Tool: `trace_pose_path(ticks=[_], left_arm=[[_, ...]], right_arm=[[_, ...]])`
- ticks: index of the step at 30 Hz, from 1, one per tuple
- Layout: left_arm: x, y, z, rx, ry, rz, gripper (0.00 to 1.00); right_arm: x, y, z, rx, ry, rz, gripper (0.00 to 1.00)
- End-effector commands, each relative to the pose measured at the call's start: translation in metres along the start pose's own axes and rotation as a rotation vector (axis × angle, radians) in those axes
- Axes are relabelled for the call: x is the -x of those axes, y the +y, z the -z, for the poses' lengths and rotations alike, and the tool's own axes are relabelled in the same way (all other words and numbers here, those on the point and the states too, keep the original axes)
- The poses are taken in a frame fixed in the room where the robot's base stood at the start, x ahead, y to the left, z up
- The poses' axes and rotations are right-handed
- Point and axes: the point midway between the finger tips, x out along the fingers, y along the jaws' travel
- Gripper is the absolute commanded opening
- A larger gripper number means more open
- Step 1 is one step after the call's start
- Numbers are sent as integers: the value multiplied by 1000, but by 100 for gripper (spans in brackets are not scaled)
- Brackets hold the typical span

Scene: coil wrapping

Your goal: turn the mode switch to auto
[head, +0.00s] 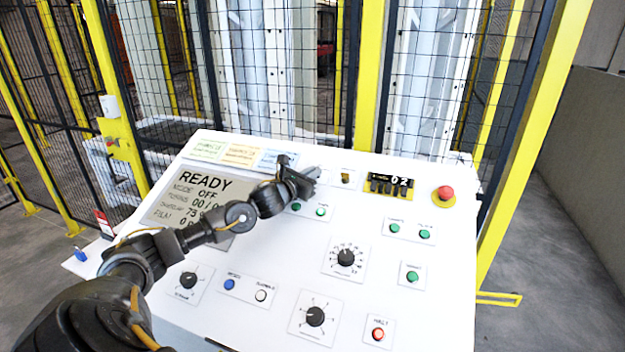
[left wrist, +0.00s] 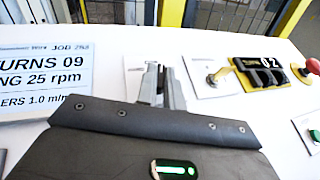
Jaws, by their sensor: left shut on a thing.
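The white sloped control panel (head: 270,290) fills the middle of the head view. Its screen (head: 172,212) reads READY and MODE OFF. My left gripper (head: 312,175) is over the panel's upper middle, right of the screen. In the left wrist view its two narrow fingers (left wrist: 161,88) are close together over a small white plate (left wrist: 137,66). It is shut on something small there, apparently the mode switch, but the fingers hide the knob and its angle. My right gripper is not in view.
Right of my left gripper are a key switch (head: 347,176), a black counter block (head: 391,185) and a red mushroom button (head: 445,192). Green buttons (head: 320,212) sit just below the gripper. Dials (head: 346,257) are lower down. Yellow-framed mesh fencing (head: 370,70) stands behind.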

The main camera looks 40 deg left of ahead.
Motion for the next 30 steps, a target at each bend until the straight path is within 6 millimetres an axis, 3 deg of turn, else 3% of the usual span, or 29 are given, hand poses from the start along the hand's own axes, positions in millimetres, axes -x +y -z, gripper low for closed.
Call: trace_pose_path(ticks=[1, 3, 12, 30], left_arm=[[0, 2, 10, -23, 6, 33, 0], [0, 3, 10, -46, 7, 88, 0], [-1, 4, 8, -135, 7, 298, 0], [-2, 4, 5, -205, 11, 463, 0]], right_arm=[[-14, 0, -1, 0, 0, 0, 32], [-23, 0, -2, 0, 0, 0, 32], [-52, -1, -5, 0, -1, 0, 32], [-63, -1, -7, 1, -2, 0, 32]])
